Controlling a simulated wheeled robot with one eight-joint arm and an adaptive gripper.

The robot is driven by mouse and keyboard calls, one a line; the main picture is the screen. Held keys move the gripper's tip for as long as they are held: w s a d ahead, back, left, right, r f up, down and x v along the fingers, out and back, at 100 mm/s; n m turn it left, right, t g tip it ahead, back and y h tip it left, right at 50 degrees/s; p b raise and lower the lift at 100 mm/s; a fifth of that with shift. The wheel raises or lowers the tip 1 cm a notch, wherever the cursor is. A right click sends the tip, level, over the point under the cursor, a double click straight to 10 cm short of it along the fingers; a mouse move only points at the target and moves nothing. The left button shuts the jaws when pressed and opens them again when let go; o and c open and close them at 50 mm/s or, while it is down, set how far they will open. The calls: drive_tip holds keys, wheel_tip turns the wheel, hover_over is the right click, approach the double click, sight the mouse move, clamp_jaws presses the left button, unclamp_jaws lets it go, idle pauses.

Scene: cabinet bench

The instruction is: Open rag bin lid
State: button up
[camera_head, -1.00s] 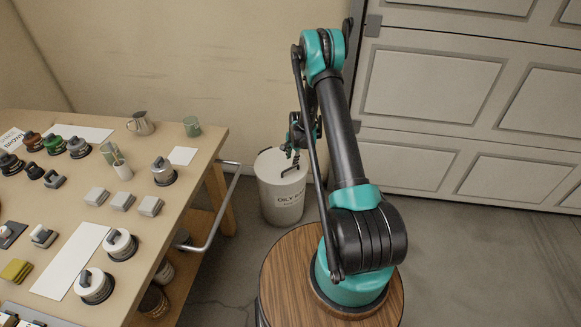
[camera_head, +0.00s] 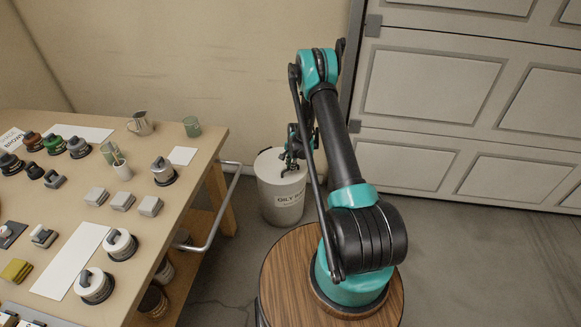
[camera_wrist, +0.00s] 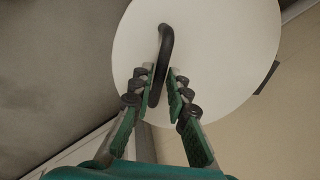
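My gripper (camera_head: 290,168) is at the lid, over the handle. In the wrist view my gripper (camera_wrist: 164,72) has its two green-padded fingers apart, with the handle's near end between them. The handle seems close to the left finger; I cannot tell whether they touch.
A wooden bench (camera_head: 215,140) with several cans, jars and blocks stands at the left. Its metal rail (camera_head: 222,208) juts out near the bin. A wall is behind the bin, and a grey panelled door (camera_head: 430,90) is at the right. The floor at the right is clear.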

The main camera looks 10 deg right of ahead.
clamp_jaws()
drive_tip(key=shift+r, duration=0.15)
